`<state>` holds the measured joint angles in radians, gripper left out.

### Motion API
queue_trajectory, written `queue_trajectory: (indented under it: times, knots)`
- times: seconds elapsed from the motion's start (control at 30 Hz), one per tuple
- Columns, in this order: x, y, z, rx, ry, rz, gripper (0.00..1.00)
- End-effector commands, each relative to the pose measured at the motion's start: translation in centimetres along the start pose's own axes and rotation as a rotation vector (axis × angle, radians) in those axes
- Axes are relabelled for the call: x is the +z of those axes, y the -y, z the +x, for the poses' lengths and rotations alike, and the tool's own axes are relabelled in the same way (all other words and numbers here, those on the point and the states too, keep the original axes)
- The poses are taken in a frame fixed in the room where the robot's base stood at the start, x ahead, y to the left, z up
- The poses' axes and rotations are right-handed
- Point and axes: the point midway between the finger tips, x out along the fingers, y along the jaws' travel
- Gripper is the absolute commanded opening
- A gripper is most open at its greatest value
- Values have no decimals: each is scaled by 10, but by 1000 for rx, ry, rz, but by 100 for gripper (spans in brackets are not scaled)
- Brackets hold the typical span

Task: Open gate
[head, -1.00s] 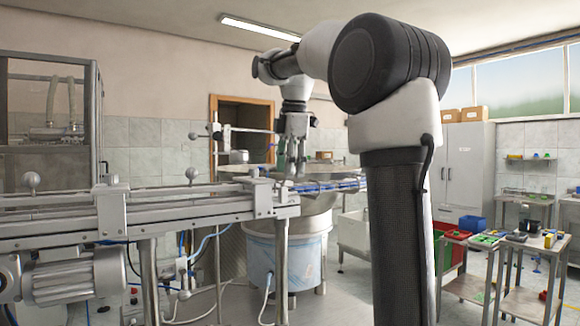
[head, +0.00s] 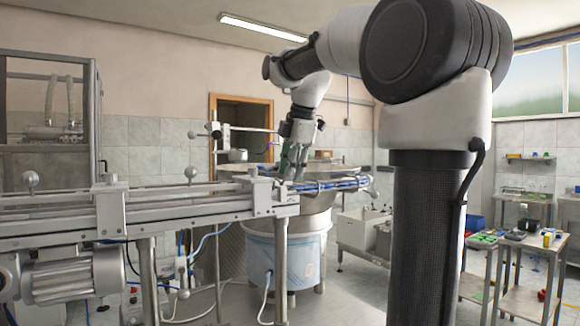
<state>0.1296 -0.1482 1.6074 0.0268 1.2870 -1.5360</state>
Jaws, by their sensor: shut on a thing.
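My gripper (head: 291,171) is in the head view at the rim of the large metal feeder bowl (head: 335,205), by the right end of the conveyor rail. Its fingers point down and are shut on a small part there, which I take to be the gate. The gate's outline is mostly hidden by the fingers and too small to make out clearly. A chute with blue strips (head: 340,184) runs just right of the fingers.
The metal conveyor rail (head: 150,202) with round knobs runs across the left. A glazed cabinet (head: 45,110) stands behind it. Tables with small parts (head: 510,240) stand at the right.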

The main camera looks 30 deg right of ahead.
Motion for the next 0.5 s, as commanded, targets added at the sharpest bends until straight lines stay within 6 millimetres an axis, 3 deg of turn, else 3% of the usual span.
queue_trajectory:
  times: [0.5]
  knots:
    - [5, 28, 20, 471, -90, 21, 0]
